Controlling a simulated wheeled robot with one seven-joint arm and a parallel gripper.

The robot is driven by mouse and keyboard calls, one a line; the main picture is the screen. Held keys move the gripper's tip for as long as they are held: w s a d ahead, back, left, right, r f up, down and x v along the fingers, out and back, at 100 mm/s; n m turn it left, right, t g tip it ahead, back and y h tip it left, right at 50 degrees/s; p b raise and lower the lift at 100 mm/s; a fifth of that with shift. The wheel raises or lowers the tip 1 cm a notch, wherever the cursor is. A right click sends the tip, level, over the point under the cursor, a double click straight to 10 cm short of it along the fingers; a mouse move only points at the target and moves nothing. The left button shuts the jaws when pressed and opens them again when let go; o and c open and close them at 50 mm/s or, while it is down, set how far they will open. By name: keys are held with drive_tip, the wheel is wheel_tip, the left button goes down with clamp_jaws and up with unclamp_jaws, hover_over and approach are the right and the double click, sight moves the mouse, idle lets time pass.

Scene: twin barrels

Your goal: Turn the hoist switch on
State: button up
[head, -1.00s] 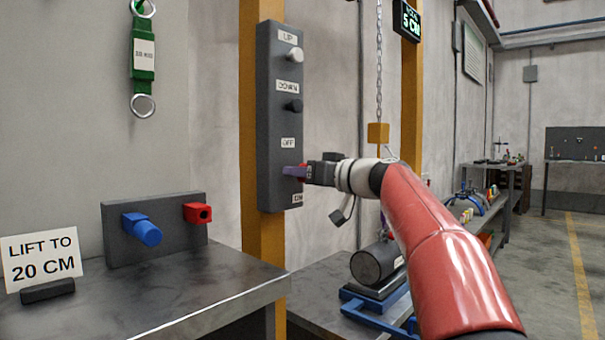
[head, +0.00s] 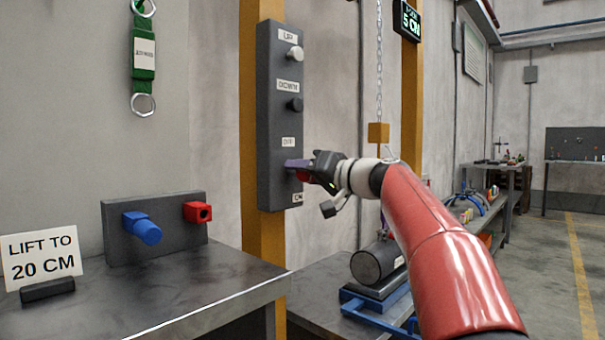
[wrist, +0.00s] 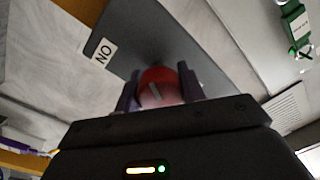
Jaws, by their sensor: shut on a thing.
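The hoist switch is a red round knob with a pale line mark; it shows in the wrist view (wrist: 156,84) and partly in the head view (head: 303,176). It sits on the grey control panel (head: 279,125) between the OFF label (head: 290,142) and the ON label (head: 297,198). My gripper (head: 296,167) is at the panel, shut on this knob, with one purple finger on each side of it in the wrist view (wrist: 158,90). The fingers hide part of the knob in the head view. The ON label also shows in the wrist view (wrist: 103,53).
Above the switch are a white UP button (head: 294,54) and a dark DOWN button (head: 294,105). A yellow post (head: 262,235) stands behind the panel. A hoist chain (head: 379,60) hangs to the right above a dark cylinder (head: 378,262). The display (head: 410,20) reads 5 CM.

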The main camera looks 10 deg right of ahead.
drive_tip(key=m+p, duration=0.1)
drive_tip(key=m, duration=0.5)
drive_tip(key=shift+m, duration=0.3)
drive_tip(key=m+p, duration=0.1)
drive_tip(key=m, duration=0.5)
drive_tip(key=shift+p, duration=0.4)
drive_tip(key=shift+m, duration=0.3)
drive_tip(key=o, duration=1)
drive_tip(key=shift+c, duration=0.2)
drive_tip(key=shift+d, duration=0.1)
drive_tip(key=b+v, duration=0.1)
drive_tip(key=v, duration=0.6)
drive_tip(key=shift+s, duration=0.4)
drive_tip(key=shift+f, duration=0.1)
